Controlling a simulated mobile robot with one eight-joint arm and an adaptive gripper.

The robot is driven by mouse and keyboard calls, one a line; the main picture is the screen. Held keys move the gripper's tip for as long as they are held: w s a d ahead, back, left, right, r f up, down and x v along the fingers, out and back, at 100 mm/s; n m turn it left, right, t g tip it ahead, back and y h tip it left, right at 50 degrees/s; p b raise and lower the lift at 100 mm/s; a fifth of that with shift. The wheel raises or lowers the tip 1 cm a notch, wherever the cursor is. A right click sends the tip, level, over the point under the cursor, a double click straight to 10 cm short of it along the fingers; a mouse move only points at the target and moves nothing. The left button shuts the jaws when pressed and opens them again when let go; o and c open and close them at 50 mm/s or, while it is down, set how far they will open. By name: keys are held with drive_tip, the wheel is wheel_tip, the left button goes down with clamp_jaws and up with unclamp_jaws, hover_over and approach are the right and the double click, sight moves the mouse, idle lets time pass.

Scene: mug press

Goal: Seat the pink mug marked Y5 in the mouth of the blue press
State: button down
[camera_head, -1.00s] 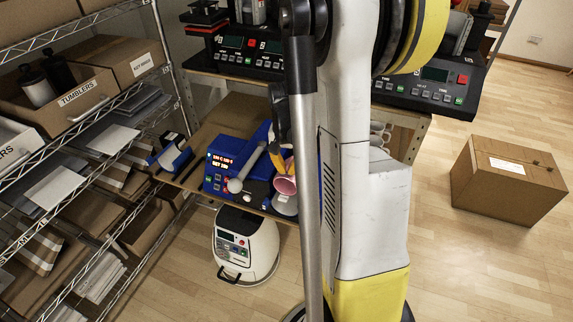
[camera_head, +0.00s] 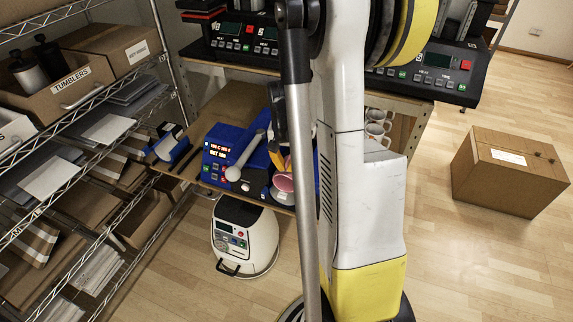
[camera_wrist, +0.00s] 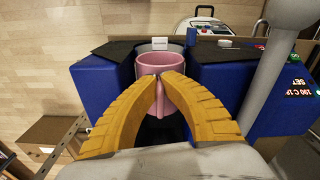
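The pink mug (camera_head: 283,182) is at the front of the blue press (camera_head: 217,146) on the lower shelf. In the wrist view the mug (camera_wrist: 160,62) sits upright between the two blue blocks of the press (camera_wrist: 103,82), in front of a curved grey pad with a small white tag. I cannot tell whether it rests fully in the mouth. My gripper (camera_wrist: 160,98) has its yellow fingers closed on the mug's handle, which shows between the tips. In the head view my arm hides part of the press and gripper. No Y5 mark is readable.
A grey lever with a round knob (camera_head: 233,173) rises beside the mouth. Black presses (camera_head: 245,45) stand on the shelf above. Several pale mugs (camera_head: 378,127) are right of my arm. A white round machine (camera_head: 244,240) stands on the floor below. A wire rack is at left.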

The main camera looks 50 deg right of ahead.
drive_tip(key=shift+f+b, duration=2.15)
drive_tip(key=shift+f, duration=0.6)
drive_tip(key=c, duration=0.6)
unclamp_jaws()
drive_tip(key=shift+r, duration=0.15)
drive_tip(key=shift+o, duration=0.2)
drive_tip(key=shift+r+p, duration=2.2)
drive_tip(key=shift+r, duration=0.6)
drive_tip(key=o, duration=0.5)
drive_tip(key=shift+r+p, duration=0.35)
drive_tip(key=shift+r, duration=0.15)
drive_tip(key=shift+r+p, duration=0.45)
drive_tip(key=shift+r, duration=0.15)
